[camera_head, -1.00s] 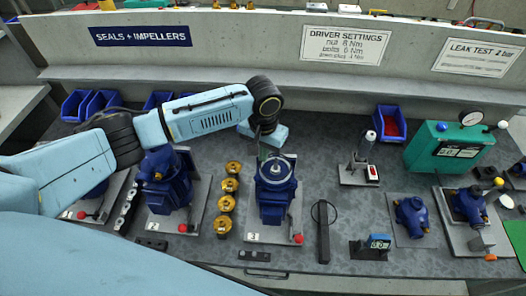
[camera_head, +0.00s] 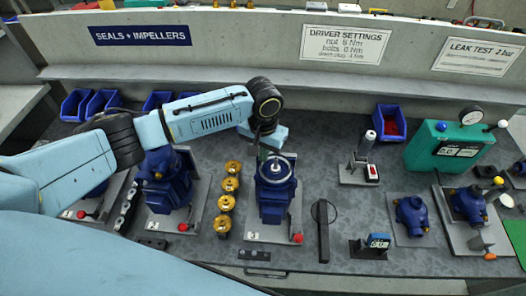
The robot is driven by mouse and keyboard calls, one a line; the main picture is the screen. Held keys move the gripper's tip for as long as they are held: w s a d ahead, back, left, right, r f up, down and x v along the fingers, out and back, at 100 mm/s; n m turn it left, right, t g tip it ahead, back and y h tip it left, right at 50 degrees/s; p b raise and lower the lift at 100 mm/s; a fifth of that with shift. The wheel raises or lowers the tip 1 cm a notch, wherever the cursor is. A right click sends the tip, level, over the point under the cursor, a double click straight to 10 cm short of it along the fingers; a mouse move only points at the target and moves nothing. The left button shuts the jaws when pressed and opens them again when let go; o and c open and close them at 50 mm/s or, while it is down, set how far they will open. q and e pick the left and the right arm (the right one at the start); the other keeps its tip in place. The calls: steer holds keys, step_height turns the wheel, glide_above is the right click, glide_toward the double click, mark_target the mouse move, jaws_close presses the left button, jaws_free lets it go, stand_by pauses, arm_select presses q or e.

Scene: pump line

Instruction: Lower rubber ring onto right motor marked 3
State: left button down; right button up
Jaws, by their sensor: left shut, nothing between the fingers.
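The right motor marked 3 (camera_head: 275,200) is a dark blue housing standing upright on a grey plate, in the middle of the head view. Its top has a pale round flange (camera_head: 288,172) with a dark centre. The rubber ring is too small to tell apart from this flange. My left gripper (camera_head: 263,153) is shut and empty. It points down at the back edge of the motor's top, and I cannot tell whether it touches. The arm partly hides the gripper. My right gripper is not in view.
Several brass impellers (camera_head: 229,184) stand in a column left of the motor. Another blue motor (camera_head: 167,187) stands further left, partly behind my arm. A red-buttoned stand (camera_head: 358,172) lies beyond. Grey bench between is free.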

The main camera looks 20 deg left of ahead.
arm_select(q)
steer(key=shift+f, duration=0.4)
stand_by(0.4)
steer(key=c, duration=1.7)
jaws_free()
steer(key=shift+d, duration=0.1)
steer(key=shift+r, duration=0.1)
step_height(320, 180, up, 6)
steer(key=p, duration=0.7)
steer(key=shift+r, duration=0.1)
step_height(320, 180, up, 3)
steer(key=shift+f+p, duration=0.2)
steer(key=shift+p, duration=0.75)
